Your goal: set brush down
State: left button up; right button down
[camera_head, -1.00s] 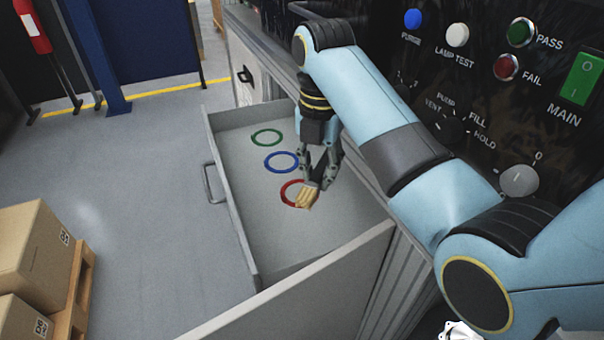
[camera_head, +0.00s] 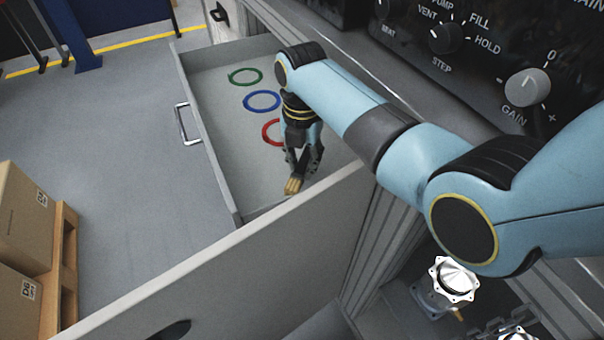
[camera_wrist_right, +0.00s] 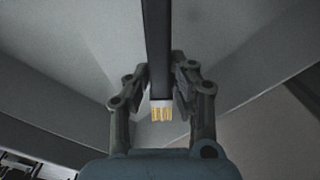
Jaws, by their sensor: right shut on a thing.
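My right gripper (camera_head: 303,158) is shut on a brush, pointing down over the near end of the open drawer (camera_head: 210,130). The brush's tan bristles (camera_head: 293,186) show below the fingers, close to the drawer's near end. I cannot tell whether they touch the floor. In the right wrist view the gripper (camera_wrist_right: 160,88) has the brush between its fingers, with the dark handle (camera_wrist_right: 157,40) running up the picture and the pale bristles (camera_wrist_right: 161,113) near the palm. The red ring (camera_head: 268,132) is partly hidden behind the gripper. My left gripper is not in view.
A blue ring (camera_head: 262,101) and a green ring (camera_head: 245,77) lie farther back on the drawer floor. A grey panel (camera_head: 230,255) stands in front of the drawer's near end. The control panel (camera_head: 470,50) is at upper right. Boxes (camera_head: 22,215) stand at left.

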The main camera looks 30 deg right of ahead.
aim_at(302, 175)
notch_tip(302, 175, down, 4)
jog(key=shift+r+b, duration=0.1)
jog(key=shift+b, duration=0.35)
jog(key=c, duration=1.2)
grip_release()
jog(key=shift+o, duration=0.2)
notch_tip(302, 175, up, 12)
jog(key=shift+r+p, duration=0.1)
jog(key=shift+p, duration=1.1)
